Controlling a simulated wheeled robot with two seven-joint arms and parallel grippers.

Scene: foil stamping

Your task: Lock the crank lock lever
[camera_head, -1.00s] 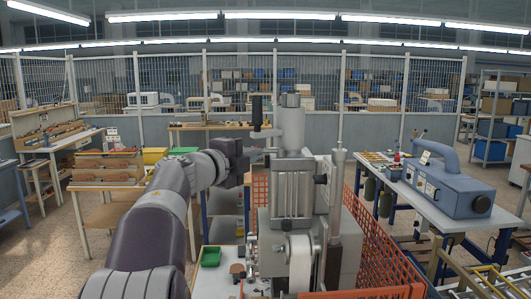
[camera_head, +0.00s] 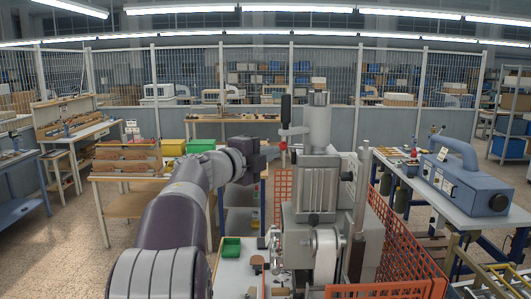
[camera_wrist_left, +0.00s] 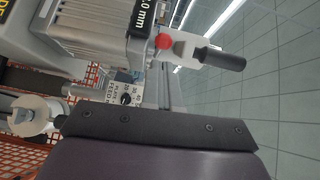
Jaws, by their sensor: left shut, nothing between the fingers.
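The stamping machine (camera_head: 318,185) stands right of centre in the head view. Its crank has an upright black handle (camera_head: 286,110) on a grey arm (camera_head: 295,131). A small red knob, seemingly the lock lever's end (camera_head: 283,146), shows below the crank. In the left wrist view the red knob (camera_wrist_left: 163,41) sits beside the crank's pale arm, and the black handle (camera_wrist_left: 225,62) points right. My left gripper (camera_head: 272,153) is shut and empty, just left of the red knob; contact cannot be told. Its fingertips are unclear in the wrist view. My right gripper is not in view.
An orange mesh guard (camera_head: 405,235) stands right of the machine. A green tray (camera_head: 231,247) lies on the white tabletop at its left. A side table (camera_head: 460,205) carries a blue-grey device (camera_head: 462,181). A wooden bench (camera_head: 125,178) stands at the left.

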